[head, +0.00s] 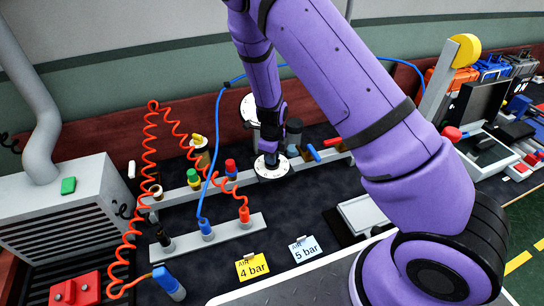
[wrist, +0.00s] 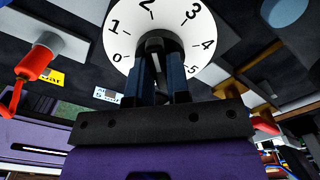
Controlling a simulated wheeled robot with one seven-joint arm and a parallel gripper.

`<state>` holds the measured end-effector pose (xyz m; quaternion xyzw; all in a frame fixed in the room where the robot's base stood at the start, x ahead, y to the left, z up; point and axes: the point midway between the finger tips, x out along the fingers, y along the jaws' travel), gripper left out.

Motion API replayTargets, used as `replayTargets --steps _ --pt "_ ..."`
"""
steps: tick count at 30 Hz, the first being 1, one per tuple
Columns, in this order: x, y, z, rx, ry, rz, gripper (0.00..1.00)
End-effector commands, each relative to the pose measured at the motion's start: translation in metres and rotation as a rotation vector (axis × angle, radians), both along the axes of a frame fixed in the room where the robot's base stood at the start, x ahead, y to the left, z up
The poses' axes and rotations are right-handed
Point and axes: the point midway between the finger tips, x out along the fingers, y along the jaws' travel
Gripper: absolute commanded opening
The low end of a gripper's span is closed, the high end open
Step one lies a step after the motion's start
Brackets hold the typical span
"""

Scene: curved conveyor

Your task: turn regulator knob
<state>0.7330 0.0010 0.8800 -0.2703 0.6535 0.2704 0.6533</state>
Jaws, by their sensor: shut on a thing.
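The regulator dial (wrist: 203,28) is a white disc numbered 0 to 5 in the wrist view. Its dark knob (wrist: 156,44) stands at the centre, between the fingers of my gripper (wrist: 158,70). The gripper is shut on the knob, and the fingers hide part of it and the lower part of the dial. I cannot read the knob's setting clearly. In the head view my gripper (head: 268,152) points down onto the white dial (head: 270,171), on the grey rail behind the cards. A yellow card (head: 252,267) reads 4 bar and a white card (head: 305,248) reads 5 bar.
A coiled orange hose (head: 150,135) and a blue hose (head: 212,165) rise left of the dial. Coloured fittings (head: 231,167) stand on the rail, and red and blue levers (head: 313,152) lie to its right. A grey vented box (head: 70,215) stands at left.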

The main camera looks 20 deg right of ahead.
Motion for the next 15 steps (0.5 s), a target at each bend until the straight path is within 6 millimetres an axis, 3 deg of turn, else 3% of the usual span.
replayTargets --steps 1,2,4,15 --pt "0.0008 0.0002 0.0004 0.000 -0.001 0.000 0.00" --pt "0.0008 0.0002 0.0004 0.000 -0.001 0.001 0.24" --pt "0.0007 0.0003 0.0003 0.000 -0.001 0.001 0.40" --pt "0.0004 0.0006 0.0044 0.001 -0.001 0.002 0.43"
